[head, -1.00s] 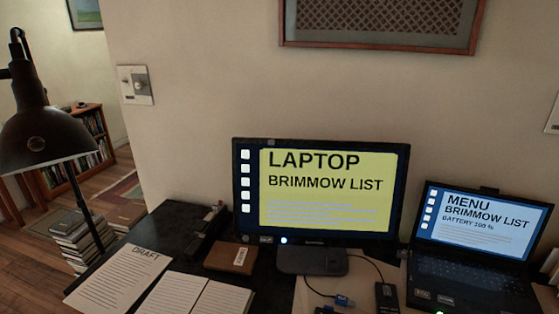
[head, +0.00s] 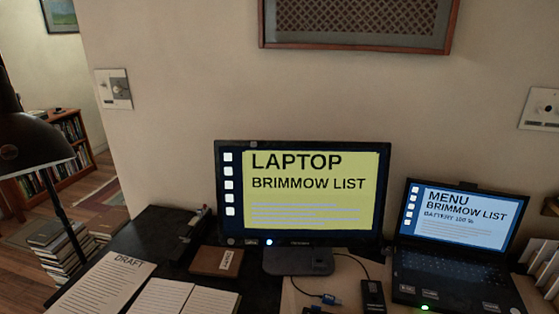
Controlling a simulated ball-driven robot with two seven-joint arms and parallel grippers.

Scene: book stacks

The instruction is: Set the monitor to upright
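The monitor (head: 312,192) stands in landscape orientation on its dark stand (head: 298,261) at the back of the desk, against the wall. Its screen is lit and shows a yellow page reading "LAPTOP BRIMMOW LIST" with a column of white icons on the left. Neither of my grippers shows in the head view.
An open laptop (head: 455,245) sits right of the monitor. A black lamp (head: 30,150) stands at the left. Papers (head: 105,285), an open notebook (head: 185,297), a brown box (head: 216,261), cables and a small black device (head: 372,296) crowd the desk. Book stacks (head: 62,253) stand on the floor.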

